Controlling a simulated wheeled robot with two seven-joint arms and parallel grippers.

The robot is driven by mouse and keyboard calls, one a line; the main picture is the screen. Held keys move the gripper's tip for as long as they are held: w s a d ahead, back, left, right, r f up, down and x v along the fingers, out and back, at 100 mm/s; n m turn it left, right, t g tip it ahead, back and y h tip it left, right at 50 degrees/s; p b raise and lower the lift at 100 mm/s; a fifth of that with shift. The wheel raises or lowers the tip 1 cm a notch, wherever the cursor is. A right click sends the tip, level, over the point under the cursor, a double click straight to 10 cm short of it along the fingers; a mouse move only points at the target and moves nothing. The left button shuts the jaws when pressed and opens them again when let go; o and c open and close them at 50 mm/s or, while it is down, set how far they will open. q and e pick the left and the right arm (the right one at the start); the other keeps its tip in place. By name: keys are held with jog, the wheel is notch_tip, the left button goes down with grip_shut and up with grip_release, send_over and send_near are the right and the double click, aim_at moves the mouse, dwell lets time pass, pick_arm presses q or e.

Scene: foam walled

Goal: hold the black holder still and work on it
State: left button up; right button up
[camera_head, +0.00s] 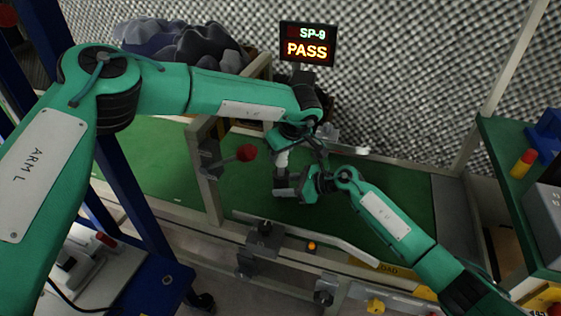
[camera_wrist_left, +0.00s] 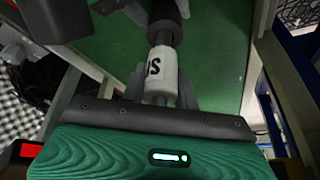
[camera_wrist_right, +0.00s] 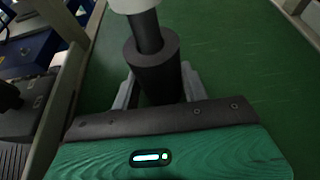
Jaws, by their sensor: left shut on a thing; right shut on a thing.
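The black holder (camera_wrist_right: 152,62) is a thick dark cylinder with a round opening in its end, in the right wrist view. My right gripper (camera_wrist_right: 158,88) is shut on it, one grey finger on each side. A dark rod (camera_wrist_right: 147,32) stands in its opening and joins a white cylinder. In the left wrist view, my left gripper (camera_wrist_left: 162,72) is shut on this white cylinder (camera_wrist_left: 163,66), which bears black letters. The black holder (camera_wrist_left: 166,14) lies beyond it there. In the head view, my left gripper (camera_head: 282,148) is directly above my right gripper (camera_head: 289,187); how deep the rod sits is hidden.
A green conveyor belt (camera_head: 150,180) runs under both grippers. A metal post with a red knob (camera_head: 247,153) stands close left. A bent pale rail (camera_head: 310,236) runs in front. A screen (camera_head: 307,44) reads "SP-9 PASS". A green shelf (camera_head: 505,165) stands at the right.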

pick_arm(q)
notch_tip(320, 180, up, 7)
jog(key=shift+f, duration=0.1)
pick_arm(e)
jog(key=o, duration=1.1)
